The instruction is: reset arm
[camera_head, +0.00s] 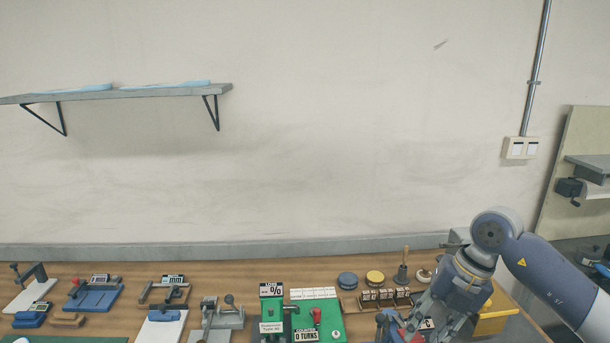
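My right arm comes in from the right, bent at a grey-blue joint. Its gripper (418,322) points down and to the left over the right part of the workbench, at the picture's bottom edge. Its fingers overlap a red and blue item (399,332) behind or below them. I cannot tell whether they are open or touch it. My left arm and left gripper are not in view.
The wooden workbench (240,272) holds several small fixtures, a green counter device (330,318), a row of dark stamp blocks (384,298) and a yellow block (494,314) close to my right gripper. A wall shelf (160,92) holds light-blue insoles. Space above the bench's left side is clear.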

